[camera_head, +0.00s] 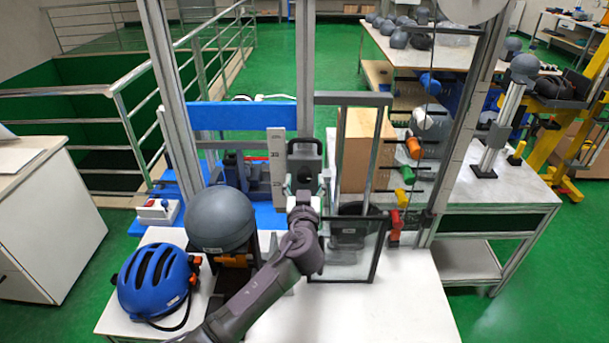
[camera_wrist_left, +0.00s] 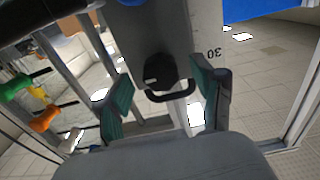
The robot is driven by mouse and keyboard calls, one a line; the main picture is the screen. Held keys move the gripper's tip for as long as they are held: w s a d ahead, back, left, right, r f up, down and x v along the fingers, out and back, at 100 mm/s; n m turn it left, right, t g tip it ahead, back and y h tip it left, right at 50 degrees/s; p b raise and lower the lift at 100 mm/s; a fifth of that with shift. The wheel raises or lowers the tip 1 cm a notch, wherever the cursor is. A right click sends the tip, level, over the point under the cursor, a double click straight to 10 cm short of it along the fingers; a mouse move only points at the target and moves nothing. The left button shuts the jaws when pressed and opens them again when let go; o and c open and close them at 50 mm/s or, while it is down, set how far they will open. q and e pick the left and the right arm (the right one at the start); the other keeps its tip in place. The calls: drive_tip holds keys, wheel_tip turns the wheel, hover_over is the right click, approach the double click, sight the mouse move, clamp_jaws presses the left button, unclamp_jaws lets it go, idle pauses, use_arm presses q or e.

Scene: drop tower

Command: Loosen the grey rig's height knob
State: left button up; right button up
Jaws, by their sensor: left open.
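The grey rig's upright post (camera_head: 305,60) rises in the middle of the head view, with a pale height scale (camera_head: 276,160) at its left. A black carriage (camera_head: 304,157) sits on the post behind my left gripper (camera_head: 304,190). In the head view the gripper hides the knob.
A grey headform (camera_head: 219,220) and a blue helmet (camera_head: 153,282) rest on the white table (camera_head: 370,315) at left. A clear framed panel (camera_head: 352,262) stands right of my gripper. Red, green and orange knobs (camera_head: 413,148) line the right post. A red-button box (camera_head: 157,210) is at left.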

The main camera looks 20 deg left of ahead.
use_arm(q)
drive_tip(key=shift+w+a, duration=0.2)
drive_tip(key=shift+w, duration=0.45)
drive_tip(key=c, duration=1.1)
drive_tip(key=shift+c, duration=0.2)
